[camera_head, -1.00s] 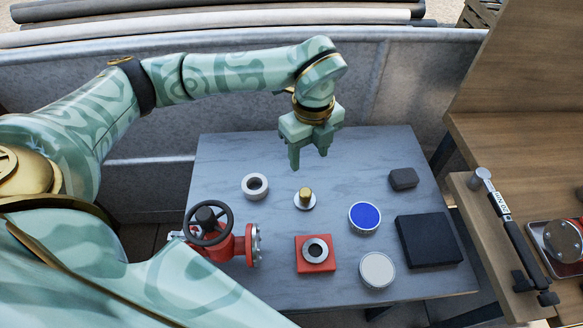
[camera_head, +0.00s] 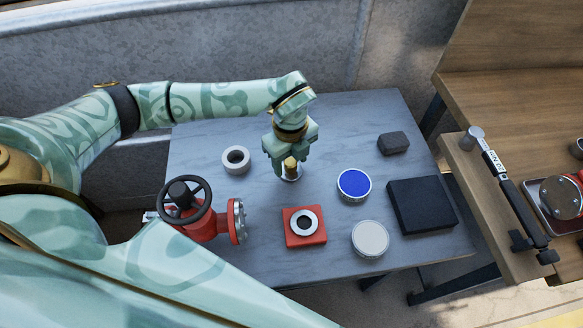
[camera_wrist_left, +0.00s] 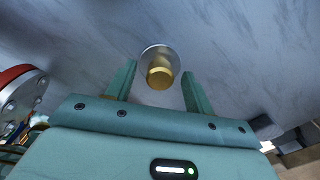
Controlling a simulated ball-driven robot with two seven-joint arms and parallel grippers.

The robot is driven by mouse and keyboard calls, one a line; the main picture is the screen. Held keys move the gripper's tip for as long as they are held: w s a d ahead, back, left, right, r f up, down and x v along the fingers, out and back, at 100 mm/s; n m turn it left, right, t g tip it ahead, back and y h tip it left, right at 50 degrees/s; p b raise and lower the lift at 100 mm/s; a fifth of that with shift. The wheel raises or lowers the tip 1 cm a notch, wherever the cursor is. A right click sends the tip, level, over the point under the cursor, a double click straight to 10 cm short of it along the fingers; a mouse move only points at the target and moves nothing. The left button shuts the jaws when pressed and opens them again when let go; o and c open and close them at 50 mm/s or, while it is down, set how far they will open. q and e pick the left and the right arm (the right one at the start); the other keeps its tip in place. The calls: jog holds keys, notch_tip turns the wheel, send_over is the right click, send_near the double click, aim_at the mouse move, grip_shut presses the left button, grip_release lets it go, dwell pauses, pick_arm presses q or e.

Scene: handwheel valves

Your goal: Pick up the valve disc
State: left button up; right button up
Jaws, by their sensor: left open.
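The valve disc (camera_head: 291,173), a pale round plate with a brass stem on top, sits upright on the grey table. In the left wrist view the disc (camera_wrist_left: 160,62) lies between and just beyond the two green fingers. My left gripper (camera_head: 284,166) is open right over it, with the fingers on either side of the stem, and partly hides it in the head view. In the left wrist view the gripper (camera_wrist_left: 158,88) shows a gap on both sides of the stem. My right gripper is out of view.
A white ring (camera_head: 236,160) and a red valve with a black handwheel (camera_head: 186,201) stand left. A red block with a ring (camera_head: 304,227) is in front. A blue-topped tin (camera_head: 354,185), a pale tin (camera_head: 370,239), a black pad (camera_head: 422,205) and a dark block (camera_head: 393,143) are right.

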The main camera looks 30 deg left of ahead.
pick_arm(q)
jog(key=shift+f, duration=0.7)
jog(key=shift+r, duration=0.1)
jog(key=c, duration=1.1)
jog(key=shift+c, duration=0.2)
